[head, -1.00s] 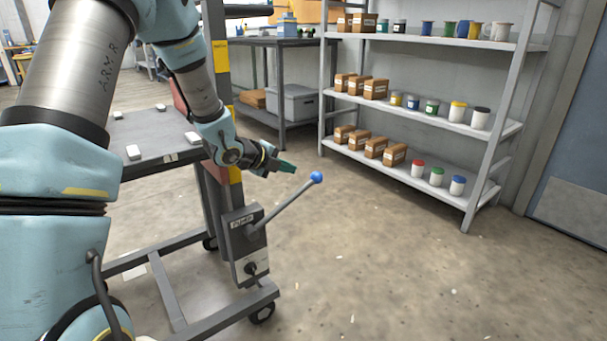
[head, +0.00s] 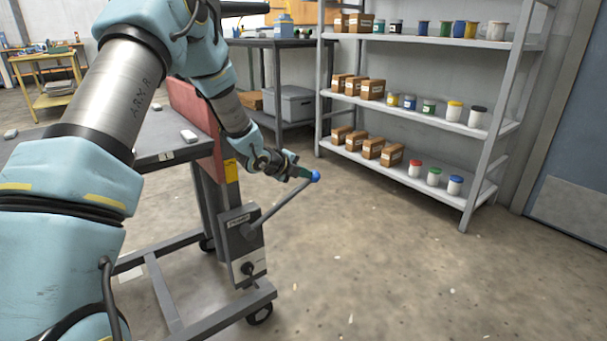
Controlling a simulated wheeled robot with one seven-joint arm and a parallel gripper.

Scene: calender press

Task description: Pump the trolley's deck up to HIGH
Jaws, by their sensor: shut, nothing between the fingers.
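The trolley's grey deck (head: 155,142) is at the left, partly hidden behind my arm. A grey pump box (head: 240,222) marked PUMP is on the trolley's near post. Its lever (head: 272,212) slants up to the right and ends in a blue knob (head: 315,177). A small dark knob (head: 247,268) sits on a pale plate below the pump box.
A shelf rack (head: 430,116) with boxes, jars and mugs stands behind on the right. A dark table (head: 285,43) with a grey bin (head: 291,103) under it stands at the back. The floor (head: 400,265) right of the trolley is clear.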

